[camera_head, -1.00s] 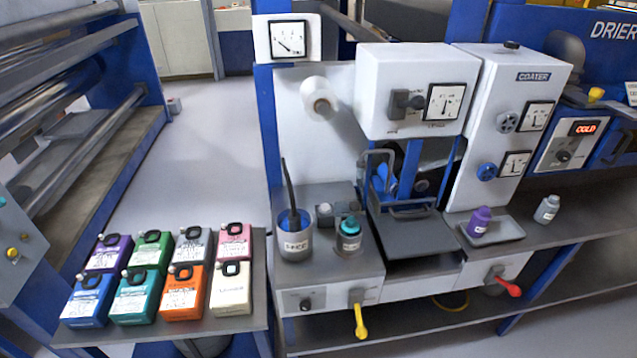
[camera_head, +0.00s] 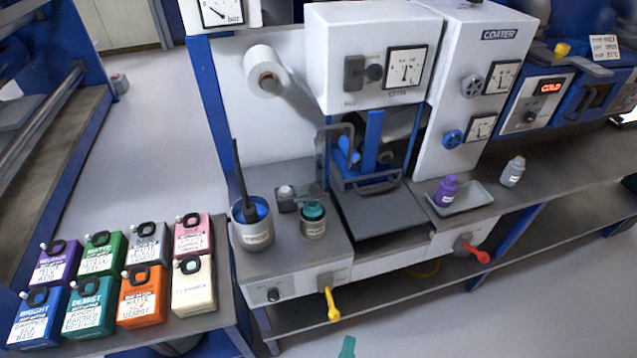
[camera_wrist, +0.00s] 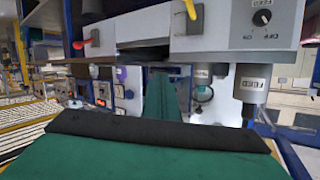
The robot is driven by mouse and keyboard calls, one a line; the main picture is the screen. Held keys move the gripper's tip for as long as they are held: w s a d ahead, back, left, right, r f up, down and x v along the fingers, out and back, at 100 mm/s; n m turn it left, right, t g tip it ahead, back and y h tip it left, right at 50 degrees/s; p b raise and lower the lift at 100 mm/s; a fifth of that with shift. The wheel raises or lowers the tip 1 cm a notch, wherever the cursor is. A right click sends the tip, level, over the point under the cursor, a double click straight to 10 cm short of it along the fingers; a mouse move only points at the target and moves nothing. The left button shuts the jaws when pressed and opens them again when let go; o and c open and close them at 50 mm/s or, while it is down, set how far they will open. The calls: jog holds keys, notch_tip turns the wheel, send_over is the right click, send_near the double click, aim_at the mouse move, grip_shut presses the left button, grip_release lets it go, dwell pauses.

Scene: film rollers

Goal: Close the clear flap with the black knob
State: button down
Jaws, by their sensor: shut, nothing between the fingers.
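The coater (camera_head: 366,60) is a white machine with a dark open bay below its left housing. I cannot clearly make out a clear flap; a grey bent bar (camera_head: 340,128) and a dark handle (camera_head: 378,184) show at the bay. The teal tip of my gripper (camera_head: 348,347) shows at the bottom edge, in front of the bench and apart from the coater. In the wrist view, where the machine appears upside down, my teal gripper (camera_wrist: 163,95) is shut and empty.
A yellow lever (camera_head: 331,303) and a red lever (camera_head: 474,252) stick out of the bench front. A grey beaker (camera_head: 255,232), a teal-capped jar (camera_head: 313,220) and a purple bottle (camera_head: 446,189) stand on top. Several coloured canisters (camera_head: 143,298) stand at left.

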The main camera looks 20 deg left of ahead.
jog(key=w+a+r+y, duration=0.2)
jog(key=w+a+r, duration=0.1)
jog(key=w, duration=0.6)
notch_tip(320, 180, up, 20)
jog(key=n+g+y, duration=0.3)
jog(key=n+y, duration=0.2)
jog(key=n, duration=0.1)
send_over(316, 193)
jog(key=w, duration=0.2)
jog(key=shift+a+f, duration=0.1)
jog(key=shift+a, duration=0.3)
jog(key=shift+s+d+f, duration=0.15)
jog(key=shift+s+f, duration=0.2)
jog(key=shift+f, duration=0.25)
jog(key=shift+s+d+f, duration=0.1)
jog(key=shift+s+f, duration=0.25)
jog(key=shift+f, duration=0.25)
jog(key=shift+s+d+f, duration=0.1)
jog(key=shift+s+f, duration=0.2)
jog(key=shift+f, duration=0.1)
jog(key=shift+d, duration=0.1)
